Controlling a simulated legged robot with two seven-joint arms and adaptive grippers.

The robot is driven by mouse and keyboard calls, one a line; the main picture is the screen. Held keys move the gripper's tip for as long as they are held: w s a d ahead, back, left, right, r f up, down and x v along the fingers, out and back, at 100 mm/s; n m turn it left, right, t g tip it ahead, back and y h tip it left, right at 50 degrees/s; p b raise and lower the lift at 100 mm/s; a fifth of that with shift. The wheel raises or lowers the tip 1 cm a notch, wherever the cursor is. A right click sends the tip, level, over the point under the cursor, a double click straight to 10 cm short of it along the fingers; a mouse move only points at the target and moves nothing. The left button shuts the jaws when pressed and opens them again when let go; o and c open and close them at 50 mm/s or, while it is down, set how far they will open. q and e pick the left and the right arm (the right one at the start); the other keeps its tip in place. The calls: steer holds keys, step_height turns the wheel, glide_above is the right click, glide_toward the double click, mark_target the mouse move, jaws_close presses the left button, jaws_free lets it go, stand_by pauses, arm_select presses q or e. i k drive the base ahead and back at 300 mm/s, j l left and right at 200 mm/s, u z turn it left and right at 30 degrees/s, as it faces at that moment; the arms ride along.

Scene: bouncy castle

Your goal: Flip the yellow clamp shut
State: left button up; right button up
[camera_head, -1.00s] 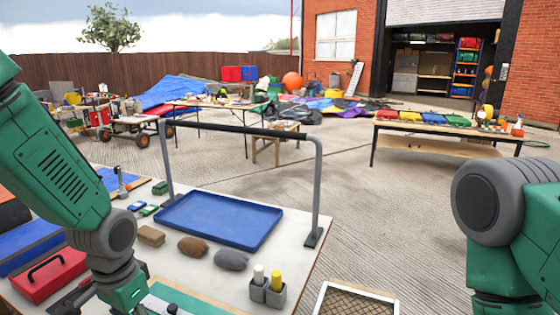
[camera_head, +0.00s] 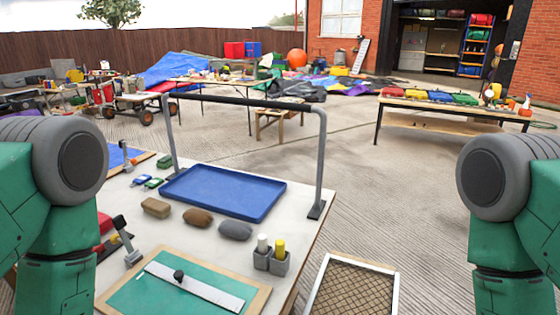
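I cannot make out a clearly yellow clamp. A small grey clamp-like fixture (camera_head: 127,241) with a dark-tipped upright lever stands at the left edge of a green board, with a bit of orange-red beside it. Another small upright fixture (camera_head: 126,154) with orange on it stands farther back by a blue panel. My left arm covers part of the table's left side. Both of my arms hang at the picture's sides, and neither gripper shows.
The white table (camera_head: 200,250) holds a blue tray (camera_head: 225,192) under a grey-legged bar frame (camera_head: 245,103), several small bags, and a grey holder (camera_head: 271,261) with white and yellow cylinders. A ruler-like strip (camera_head: 195,286) lies on the green board. A mesh-filled frame (camera_head: 352,288) is right of the table.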

mark_target(119, 222)
steer(key=j+z, duration=0.1)
steer(key=z, duration=0.25)
steer(key=j+z, duration=0.2)
steer(key=j, duration=0.2)
steer(key=k+j+z, duration=0.2)
steer(key=j, duration=0.2)
steer(key=k+j+z, duration=0.2)
steer(key=j, duration=0.25)
steer(key=j+z, duration=0.15)
steer(key=j, duration=0.25)
